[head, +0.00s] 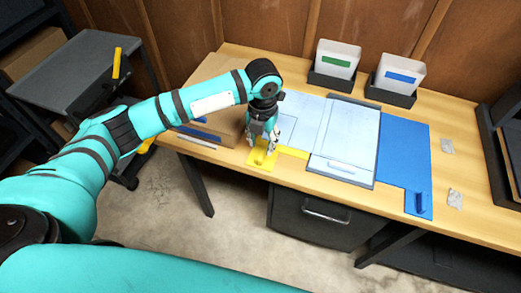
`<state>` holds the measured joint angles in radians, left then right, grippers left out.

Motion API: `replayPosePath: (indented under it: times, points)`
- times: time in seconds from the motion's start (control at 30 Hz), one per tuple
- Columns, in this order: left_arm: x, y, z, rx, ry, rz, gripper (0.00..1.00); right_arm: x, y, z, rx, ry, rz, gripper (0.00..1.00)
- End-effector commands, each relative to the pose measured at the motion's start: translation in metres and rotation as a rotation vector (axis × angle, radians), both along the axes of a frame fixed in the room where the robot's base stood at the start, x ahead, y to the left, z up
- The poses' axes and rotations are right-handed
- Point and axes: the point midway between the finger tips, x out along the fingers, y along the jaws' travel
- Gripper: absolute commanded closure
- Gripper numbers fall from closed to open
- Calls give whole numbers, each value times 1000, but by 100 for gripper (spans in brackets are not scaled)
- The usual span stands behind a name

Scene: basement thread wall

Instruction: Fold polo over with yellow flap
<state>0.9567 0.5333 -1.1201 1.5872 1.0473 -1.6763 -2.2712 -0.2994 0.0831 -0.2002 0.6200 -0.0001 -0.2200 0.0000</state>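A light blue polo (345,138) lies spread on a folding board on the wooden table. The yellow flap is mostly hidden under the polo's left part; its yellow tab (259,165) sticks out at the table's front edge. A blue flap (405,155) lies flat on the right, with its own tab and handle. A grey middle panel (369,112) shows around the polo's centre. My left gripper (262,143) points down just above the yellow tab, its fingertips apart. I cannot tell whether they touch the tab's small handle. My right gripper is out of view.
Two white bins in dark holders, one with a green label (336,62) and one with a blue label (400,78), stand at the back. A grey cart (85,70) stands at left.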

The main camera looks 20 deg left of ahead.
Motion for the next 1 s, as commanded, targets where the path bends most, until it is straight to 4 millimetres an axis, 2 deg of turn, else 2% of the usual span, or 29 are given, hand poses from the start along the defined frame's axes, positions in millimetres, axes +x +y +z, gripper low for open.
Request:
replayPosePath:
  times: [0.1,0.3,0.67,0.7,1.0]
  points:
    - [-1,0,-23,0,4,2,62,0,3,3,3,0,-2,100]
    - [0,0,-47,0,1,1,62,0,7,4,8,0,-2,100]
    - [0,0,-54,0,-2,1,62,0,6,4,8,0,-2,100]
    - [0,0,-54,0,-2,1,63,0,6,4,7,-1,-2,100]
    - [0,0,-53,0,-1,1,100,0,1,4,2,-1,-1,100]
